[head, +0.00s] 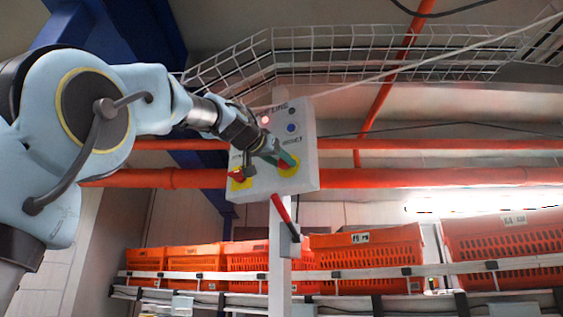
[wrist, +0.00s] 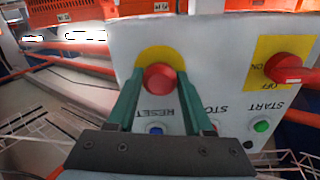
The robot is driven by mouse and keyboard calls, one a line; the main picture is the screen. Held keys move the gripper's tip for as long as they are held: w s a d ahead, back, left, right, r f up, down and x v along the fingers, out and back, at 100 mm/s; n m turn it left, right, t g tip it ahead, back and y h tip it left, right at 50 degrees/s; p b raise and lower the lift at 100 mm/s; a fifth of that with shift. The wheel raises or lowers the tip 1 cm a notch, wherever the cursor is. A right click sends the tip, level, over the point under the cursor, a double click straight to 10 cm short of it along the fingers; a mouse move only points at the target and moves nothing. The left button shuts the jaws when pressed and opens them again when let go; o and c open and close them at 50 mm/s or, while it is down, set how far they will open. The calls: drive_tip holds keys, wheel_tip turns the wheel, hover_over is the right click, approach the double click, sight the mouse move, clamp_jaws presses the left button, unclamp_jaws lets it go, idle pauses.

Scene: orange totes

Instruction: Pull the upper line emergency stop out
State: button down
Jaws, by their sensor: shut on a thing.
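The emergency stop (wrist: 158,79) is a red round button on a yellow disc. In the wrist view it sits between the two green fingers of my gripper (wrist: 160,84), which are shut on its sides. In the head view the yellow disc (head: 292,171) shows at the lower right of the white control box (head: 304,139), and my gripper (head: 286,160) hides most of the button. The box stands on a white post (head: 279,260).
A red ON/OFF rotary switch (wrist: 283,68) on a yellow plate, a green START button (wrist: 261,126) and a blue RESET button (wrist: 156,129) are on the same face. A red lever (head: 282,208) hangs below the box. Orange totes (head: 367,245) stand on rails behind.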

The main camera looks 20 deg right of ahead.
idle(0.4)
drive_tip(key=shift+s+a+f+b, duration=0.1)
drive_tip(key=shift+s+a+b, duration=0.4)
drive_tip(key=shift+b, duration=0.35)
drive_tip(key=shift+w, duration=0.15)
drive_tip(key=shift+c, duration=1.4)
unclamp_jaws()
drive_tip(key=shift+a, duration=0.1)
drive_tip(key=shift+s+a+b, duration=0.3)
drive_tip(key=shift+s+a, duration=0.05)
drive_tip(key=shift+a, duration=0.1)
drive_tip(key=b+v, duration=0.4)
drive_tip(key=v, duration=0.5)
drive_tip(key=shift+s+a, duration=0.25)
drive_tip(key=shift+a, duration=0.05)
